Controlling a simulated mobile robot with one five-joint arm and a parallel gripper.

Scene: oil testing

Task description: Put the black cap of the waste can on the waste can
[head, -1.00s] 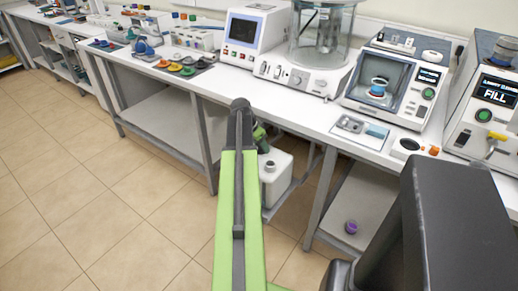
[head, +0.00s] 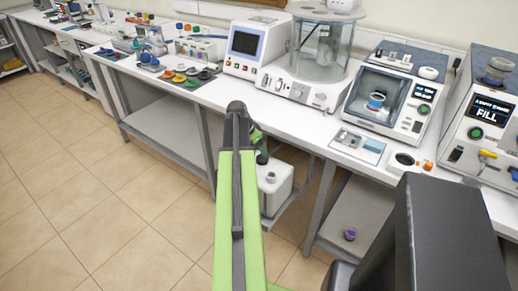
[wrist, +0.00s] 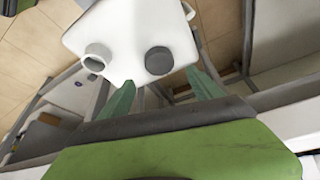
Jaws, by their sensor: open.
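The white waste can (head: 275,195) stands low under the bench, just right of my arm in the head view. In the wrist view the white can (wrist: 125,25) fills the top middle, with an open round neck (wrist: 96,58) at the left. A dark grey round cap (wrist: 159,61) shows at the can's right side; I cannot tell whether it sits on the can or above it. My gripper (wrist: 160,80) is open, its green fingers spread either side of the dark cap in the picture. Contact is not visible. In the head view my arm partly hides the gripper.
The white bench (head: 215,93) runs above the can, carrying instruments and a glass bath (head: 320,50). Grey bench legs stand on both sides of the can. A small purple cup (head: 350,235) is low at the right. Tiled floor at the left is clear.

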